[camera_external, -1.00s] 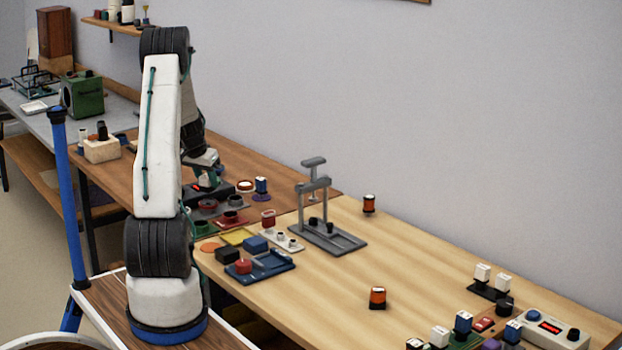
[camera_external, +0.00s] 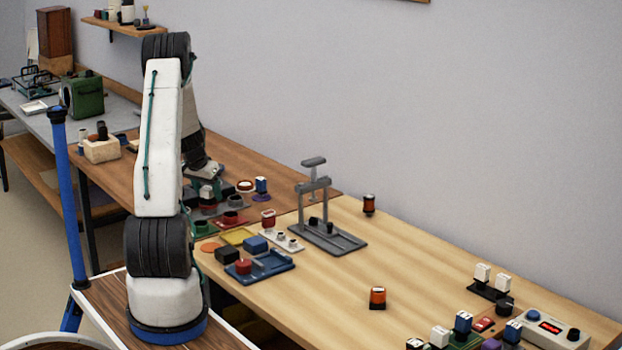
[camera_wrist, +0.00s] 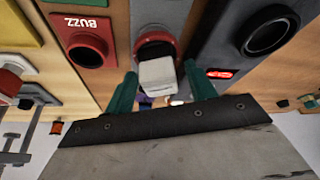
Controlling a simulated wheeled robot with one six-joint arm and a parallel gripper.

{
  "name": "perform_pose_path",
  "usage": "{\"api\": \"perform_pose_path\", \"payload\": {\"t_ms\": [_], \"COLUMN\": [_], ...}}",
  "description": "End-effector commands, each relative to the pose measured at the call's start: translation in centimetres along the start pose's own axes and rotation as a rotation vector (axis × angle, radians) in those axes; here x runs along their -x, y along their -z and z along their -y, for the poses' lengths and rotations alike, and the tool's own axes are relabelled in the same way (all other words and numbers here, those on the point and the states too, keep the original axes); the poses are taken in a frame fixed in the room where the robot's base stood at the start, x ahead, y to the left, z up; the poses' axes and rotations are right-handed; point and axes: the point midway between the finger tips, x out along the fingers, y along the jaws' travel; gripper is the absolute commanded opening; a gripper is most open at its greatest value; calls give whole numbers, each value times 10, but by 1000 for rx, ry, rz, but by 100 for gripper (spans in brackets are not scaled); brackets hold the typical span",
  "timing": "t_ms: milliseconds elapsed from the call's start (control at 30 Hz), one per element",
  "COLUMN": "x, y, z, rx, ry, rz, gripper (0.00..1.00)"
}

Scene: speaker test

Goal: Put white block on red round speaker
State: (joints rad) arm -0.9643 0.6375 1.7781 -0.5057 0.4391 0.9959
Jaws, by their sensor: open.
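My gripper (camera_wrist: 160,70) is open, with a green finger on either side of the white block (camera_wrist: 157,77) in the wrist view. The block appears apart from both fingers. It sits over the red round speaker (camera_wrist: 153,46), whose red rim shows behind it; the block hides much of the speaker. In the external view the white block (camera_external: 206,192) stands upright, apparently on top of the red speaker (camera_external: 208,206), below my wrist. The exact contact under the block is hard to see.
A red BUZZ unit (camera_wrist: 88,42) with a dark round socket lies left of the speaker; a dark grey unit (camera_wrist: 225,50) with a round socket lies right. A grey press stand (camera_external: 328,238) rises on the light table. Open wood lies around the orange-black block (camera_external: 377,298).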

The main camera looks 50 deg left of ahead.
Motion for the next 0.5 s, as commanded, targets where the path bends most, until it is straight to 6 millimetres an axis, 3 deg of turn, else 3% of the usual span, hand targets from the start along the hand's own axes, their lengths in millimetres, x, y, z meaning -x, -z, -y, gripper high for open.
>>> {"api": "perform_pose_path", "payload": {"t_ms": [167,500], "x": [18,90], "y": [2,2], "z": [0,0], "rx": [-2,0], "ry": [2,1], "rz": [-3,-3], "gripper": [56,56]}}
